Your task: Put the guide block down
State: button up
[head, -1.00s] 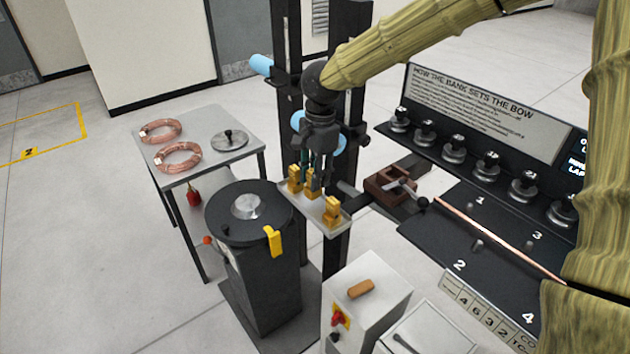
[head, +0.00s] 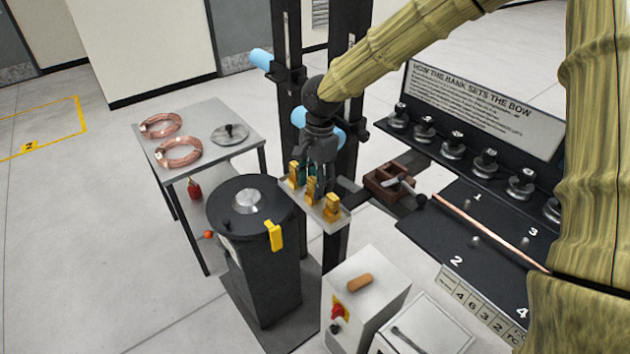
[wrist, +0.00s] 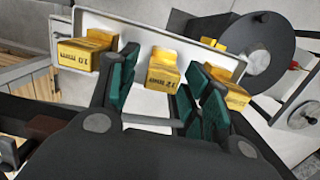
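Three brass guide blocks stand on a small pale tray (head: 320,216): left (head: 295,172), middle (head: 313,189) and right (head: 332,206). My gripper (head: 319,178) is at the tray, just behind the middle block in the head view. The wrist view shows the middle block (wrist: 163,70), marked 12 mm, between the green finger pads, with a gap on each side. The left block (wrist: 85,50), marked 10 mm, and the right block (wrist: 228,90) stand outside the fingers, close to them. The gripper is open and holds nothing.
A black drum (head: 247,208) with a yellow tab stands left of the tray. Copper coils (head: 178,152) lie on a side table (head: 195,140). A brown vise (head: 388,180) and a copper tube (head: 490,232) on a black bench are to the right.

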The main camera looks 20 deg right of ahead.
jog(key=shift+r, duration=0.1)
notch_tip(320, 180, up, 12)
jog(key=d+b, duration=0.1)
jog(key=b, duration=0.2)
jog(key=shift+w, duration=0.3)
jog(key=shift+a, duration=0.1)
dwell(1.3)
